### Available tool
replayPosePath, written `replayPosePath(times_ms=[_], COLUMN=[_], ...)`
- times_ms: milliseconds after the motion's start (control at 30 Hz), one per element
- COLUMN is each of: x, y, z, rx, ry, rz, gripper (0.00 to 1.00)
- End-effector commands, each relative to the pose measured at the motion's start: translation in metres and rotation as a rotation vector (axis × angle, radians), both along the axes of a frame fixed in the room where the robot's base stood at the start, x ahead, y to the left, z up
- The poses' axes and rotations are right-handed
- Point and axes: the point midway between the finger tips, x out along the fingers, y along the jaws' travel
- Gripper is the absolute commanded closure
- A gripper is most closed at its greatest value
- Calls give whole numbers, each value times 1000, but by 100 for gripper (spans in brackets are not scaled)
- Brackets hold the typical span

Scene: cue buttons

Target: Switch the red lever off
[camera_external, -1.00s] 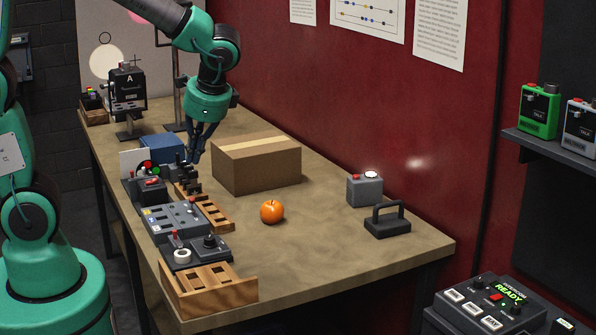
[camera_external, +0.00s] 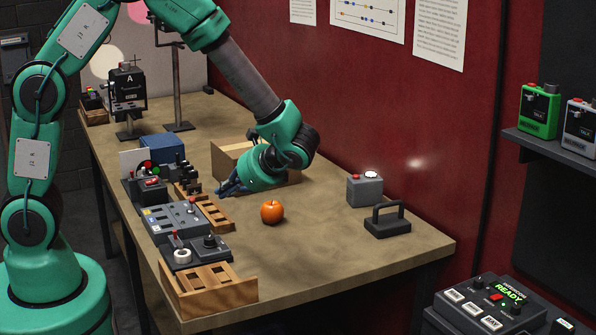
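A small upright lever with a red tip (camera_external: 174,237) stands on the dark control box (camera_external: 183,258) at the near left of the table. Another small red-tipped part (camera_external: 194,204) shows on the grey panel (camera_external: 166,219) behind it. I cannot tell for sure which is the red lever, nor its position.
An orange (camera_external: 272,212) lies right of and nearer than my gripper. A cardboard box (camera_external: 230,158) stands behind my wrist. Wooden racks (camera_external: 222,300) line the left edge. A grey button box (camera_external: 364,190) and black handle (camera_external: 387,221) stand right. The front middle is clear.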

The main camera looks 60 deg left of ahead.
Motion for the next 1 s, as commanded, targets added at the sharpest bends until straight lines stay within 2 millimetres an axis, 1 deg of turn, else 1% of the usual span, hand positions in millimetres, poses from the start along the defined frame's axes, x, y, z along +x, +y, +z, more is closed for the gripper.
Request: replayPosePath(times_ms=[33, 200, 433, 600, 1000], x=[4, 16, 29, 33, 34], y=[0, 3, 6, 6, 7], z=[-10, -35, -60, -69, -70], rx=[17, 76, 137, 159, 164], ry=[26, 103, 177, 203, 208], rz=[-14, -66, -120, -139, -144], gripper=[100, 100, 100, 100, 100])
